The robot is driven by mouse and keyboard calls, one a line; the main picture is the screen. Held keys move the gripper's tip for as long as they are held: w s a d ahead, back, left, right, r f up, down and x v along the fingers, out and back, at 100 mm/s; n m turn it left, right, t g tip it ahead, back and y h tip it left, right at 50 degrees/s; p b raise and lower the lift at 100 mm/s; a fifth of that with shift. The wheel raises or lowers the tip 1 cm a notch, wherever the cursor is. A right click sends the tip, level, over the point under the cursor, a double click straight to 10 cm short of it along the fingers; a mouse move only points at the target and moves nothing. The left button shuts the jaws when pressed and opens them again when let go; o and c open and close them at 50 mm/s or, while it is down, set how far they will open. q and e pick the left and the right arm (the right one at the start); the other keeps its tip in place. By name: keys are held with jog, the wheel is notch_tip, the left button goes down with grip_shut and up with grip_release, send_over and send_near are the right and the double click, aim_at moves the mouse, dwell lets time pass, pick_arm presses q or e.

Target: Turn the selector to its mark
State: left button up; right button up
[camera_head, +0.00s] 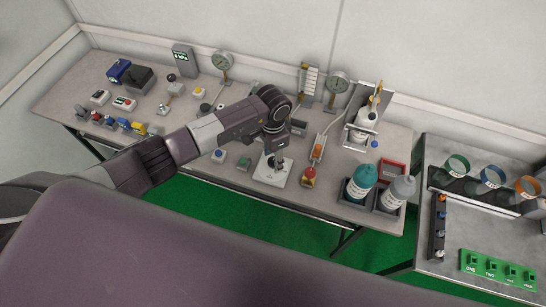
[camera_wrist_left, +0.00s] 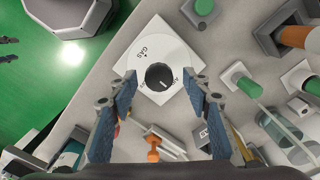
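The selector is a black round knob (camera_wrist_left: 159,76) on a white square plate (camera_wrist_left: 152,42) in the left wrist view. The plate carries the word GAS on one side and a second, partly hidden word near the right fingertip. A small light line shows on the knob; its exact direction is hard to read. In the head view the white plate (camera_head: 263,177) lies near the table's front edge, under my left gripper (camera_head: 276,160). The left gripper's fingers (camera_wrist_left: 158,82) are spread on both sides of the knob, with a gap on each side. My right gripper is not in view.
A red-topped button box (camera_head: 309,176) stands right of the plate, and a green button (camera_head: 244,163) left of it. Teal (camera_head: 361,182) and grey (camera_head: 398,192) bottles stand at the right front. Gauges and switches fill the back. Green floor lies beyond the front edge.

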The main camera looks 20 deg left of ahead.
aim_at(273, 161)
pick_arm(q)
notch_tip(273, 161, up, 12)
dwell(0.6)
jog(key=shift+d, duration=0.1)
dwell(0.4)
